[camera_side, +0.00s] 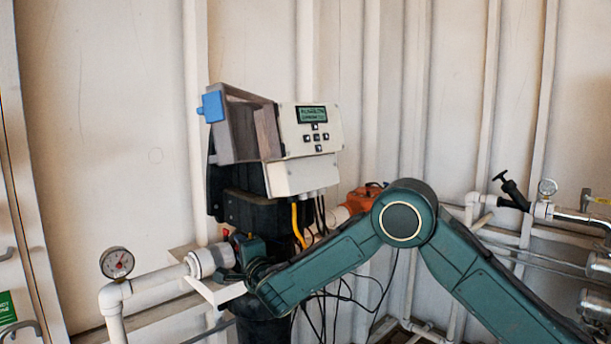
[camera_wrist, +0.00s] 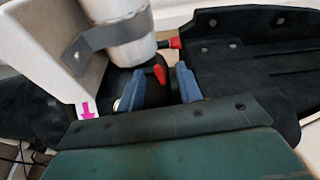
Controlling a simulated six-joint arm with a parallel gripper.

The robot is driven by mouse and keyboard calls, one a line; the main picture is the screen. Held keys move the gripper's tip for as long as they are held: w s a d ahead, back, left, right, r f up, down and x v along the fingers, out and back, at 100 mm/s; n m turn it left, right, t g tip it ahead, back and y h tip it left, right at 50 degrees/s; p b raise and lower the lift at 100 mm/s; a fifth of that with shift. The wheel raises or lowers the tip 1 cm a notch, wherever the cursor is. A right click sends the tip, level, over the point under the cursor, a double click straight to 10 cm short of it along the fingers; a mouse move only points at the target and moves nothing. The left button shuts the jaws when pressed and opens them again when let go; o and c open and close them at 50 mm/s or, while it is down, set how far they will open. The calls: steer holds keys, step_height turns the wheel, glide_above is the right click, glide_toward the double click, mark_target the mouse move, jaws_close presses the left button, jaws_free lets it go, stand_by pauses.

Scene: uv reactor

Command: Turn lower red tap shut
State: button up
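A small red tap handle (camera_wrist: 160,73) shows in the wrist view, just beyond and between the two blue fingers of my gripper (camera_wrist: 160,86). The fingers are apart with a dark gap between them, and I see no contact with the handle. A second red part (camera_wrist: 177,43) shows farther up, beside the metal cylinder. In the side view a small red piece (camera_side: 226,233) shows next to the white pipe fitting, by my gripper (camera_side: 240,254). My arm hides much of the area there, and I cannot tell which red part this is.
A control box with a screen (camera_side: 312,115) stands above on the black reactor body. A pressure gauge (camera_side: 117,262) sits on the white pipe at left. In the wrist view a metal cylinder (camera_wrist: 118,35) in a dark bracket stands close above the fingers. Cables hang below the box.

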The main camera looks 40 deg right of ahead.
steer(key=shift+s, duration=0.1)
steer(key=v, duration=1.3)
steer(key=shift+s, duration=0.3)
steer(key=s+d+r+n+g+h, duration=0.1)
steer(key=s+d+r+n+g, duration=0.1)
steer(key=s+d+g, duration=0.4)
steer(key=s+d+r+n+g+h, duration=0.1)
steer(key=s+d+r, duration=0.2)
steer(key=s+d, duration=0.35)
steer(key=s+a+n+g+y, duration=0.1)
steer(key=s+n+g+y, duration=0.3)
steer(key=s+n, duration=1.3)
steer(key=s+y, duration=0.2)
steer(key=s, duration=0.5)
steer(key=shift+s+a+g, duration=0.2)
steer(key=shift+a+g, duration=0.1)
steer(key=shift+g, duration=0.1)
steer(key=shift+o, duration=0.3)
